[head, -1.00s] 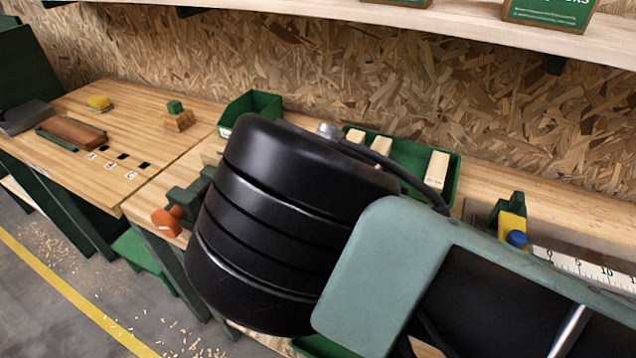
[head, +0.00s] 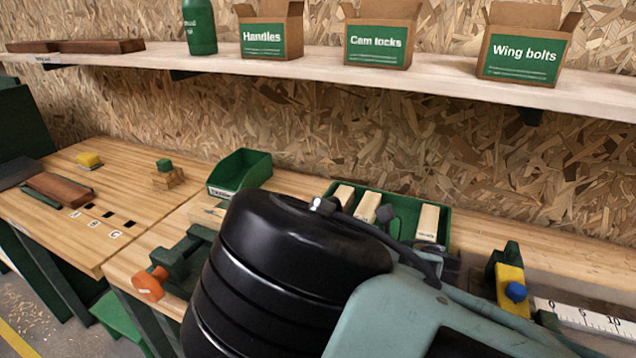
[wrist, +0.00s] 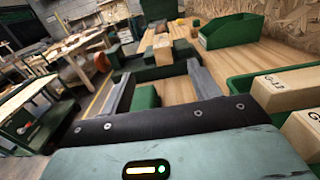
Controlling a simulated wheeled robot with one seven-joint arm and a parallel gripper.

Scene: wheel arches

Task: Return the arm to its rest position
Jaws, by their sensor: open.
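My arm (head: 290,250), black and grey-green, fills the lower middle of the head view. My gripper (wrist: 160,86) shows in the wrist view with its two dark fingers spread apart and nothing held between them. A wooden bench and dark green parts lie beyond the fingers. In the head view the gripper is mostly hidden behind my arm, so its distance from the bench is hard to tell.
A green tray (head: 446,226) with pale wooden blocks and an empty green bin (head: 240,172) stand behind my arm. An orange-knobbed clamp (head: 150,284) is to its left. A shelf (head: 420,83) with labelled boxes runs above.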

